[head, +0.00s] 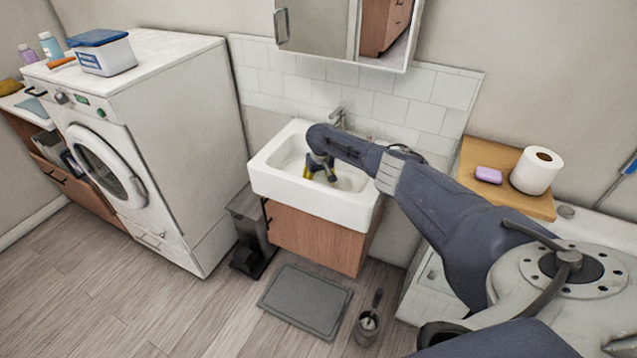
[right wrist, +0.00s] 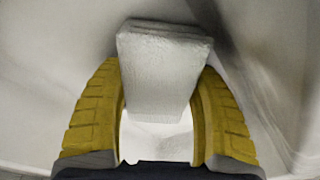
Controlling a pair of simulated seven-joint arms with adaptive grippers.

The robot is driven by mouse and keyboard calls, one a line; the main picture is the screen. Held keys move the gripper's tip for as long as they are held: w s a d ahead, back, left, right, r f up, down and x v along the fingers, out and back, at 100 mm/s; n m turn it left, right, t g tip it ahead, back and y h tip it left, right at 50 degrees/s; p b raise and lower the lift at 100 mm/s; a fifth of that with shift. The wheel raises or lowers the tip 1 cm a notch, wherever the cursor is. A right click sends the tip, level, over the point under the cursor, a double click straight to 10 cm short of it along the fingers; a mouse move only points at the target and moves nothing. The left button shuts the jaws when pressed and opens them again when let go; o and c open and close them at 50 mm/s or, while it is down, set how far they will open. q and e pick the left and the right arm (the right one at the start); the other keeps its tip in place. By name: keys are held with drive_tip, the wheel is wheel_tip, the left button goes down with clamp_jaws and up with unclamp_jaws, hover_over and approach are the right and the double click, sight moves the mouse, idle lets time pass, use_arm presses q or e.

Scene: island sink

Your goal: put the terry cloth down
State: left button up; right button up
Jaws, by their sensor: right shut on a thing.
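The terry cloth (right wrist: 163,72) is a pale grey-white folded block in the right wrist view. My right gripper (head: 319,174) is down inside the white sink (head: 312,200) in the head view. Its two yellow fingers are shut on the cloth, one on each side, in the right wrist view. The cloth cannot be made out in the head view, where the gripper and arm hide it. Whether it touches the basin floor I cannot tell. My left gripper is not in view.
A faucet (head: 338,116) stands behind the basin. A wooden shelf (head: 535,205) on the right carries a purple soap (head: 488,175) and a paper roll (head: 536,170). A washing machine (head: 170,140) stands left, with a lidded tub (head: 106,58) on top.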

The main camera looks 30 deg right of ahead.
drive_tip(key=shift+f, duration=0.1)
drive_tip(key=o, duration=1)
drive_tip(key=shift+o, duration=0.2)
wheel_tip(320, 180, up, 12)
drive_tip(key=s, duration=0.1)
drive_tip(key=shift+s+a, duration=0.25)
drive_tip(key=shift+s, duration=0.15)
